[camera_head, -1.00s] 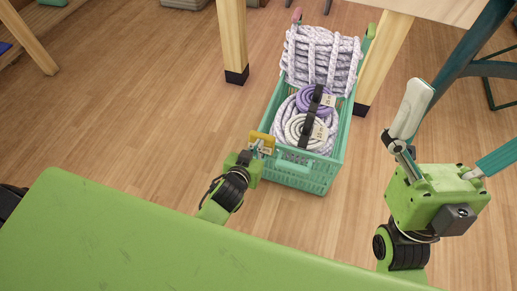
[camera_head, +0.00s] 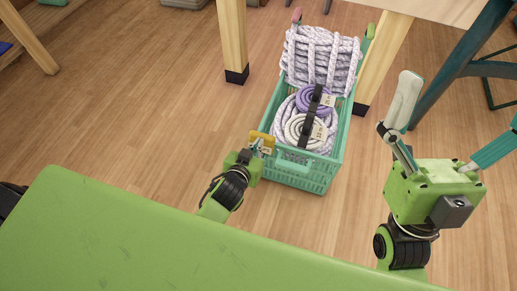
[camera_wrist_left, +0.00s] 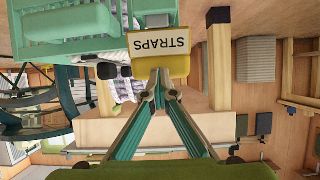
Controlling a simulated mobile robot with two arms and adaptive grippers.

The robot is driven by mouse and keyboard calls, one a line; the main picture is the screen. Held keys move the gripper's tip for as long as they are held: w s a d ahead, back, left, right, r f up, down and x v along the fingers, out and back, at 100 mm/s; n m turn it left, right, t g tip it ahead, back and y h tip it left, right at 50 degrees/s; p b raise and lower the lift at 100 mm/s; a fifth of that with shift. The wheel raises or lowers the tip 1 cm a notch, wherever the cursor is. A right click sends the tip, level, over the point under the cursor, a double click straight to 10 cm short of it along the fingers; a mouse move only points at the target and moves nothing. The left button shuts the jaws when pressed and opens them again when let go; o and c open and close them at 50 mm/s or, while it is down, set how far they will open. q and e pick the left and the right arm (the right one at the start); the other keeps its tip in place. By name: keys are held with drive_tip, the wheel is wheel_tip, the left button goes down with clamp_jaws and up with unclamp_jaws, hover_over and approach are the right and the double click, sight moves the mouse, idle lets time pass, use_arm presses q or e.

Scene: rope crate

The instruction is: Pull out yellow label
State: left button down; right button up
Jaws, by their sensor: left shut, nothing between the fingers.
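The yellow label (camera_head: 262,137) is at the near left corner of the teal crate (camera_head: 300,174). In the left wrist view the label (camera_wrist_left: 183,62) shows a pale face reading "STRAPS", upside down. My left gripper (camera_head: 257,149) is just in front of the label. Its fingertips (camera_wrist_left: 158,76) are together at the label's lower edge in the wrist view, with nothing between them; I cannot tell whether they touch it. My right gripper (camera_head: 458,105) is open and empty, to the right of the crate, with its fingers spread wide.
The crate holds coiled ropes: a purple coil (camera_head: 314,98), a white coil (camera_head: 295,131) and a lilac-white bundle (camera_head: 322,57) at the back. Wooden table legs (camera_head: 233,38) stand on both sides. The floor left of the crate is clear.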

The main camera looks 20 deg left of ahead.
use_arm(q)
drive_tip(key=c, duration=2.4)
unclamp_jaws()
drive_tip(key=shift+o, duration=0.2)
drive_tip(key=shift+s, duration=0.1)
drive_tip(key=v, duration=1.1)
drive_tip(key=shift+s+r, duration=0.25)
drive_tip(key=shift+s, duration=0.1)
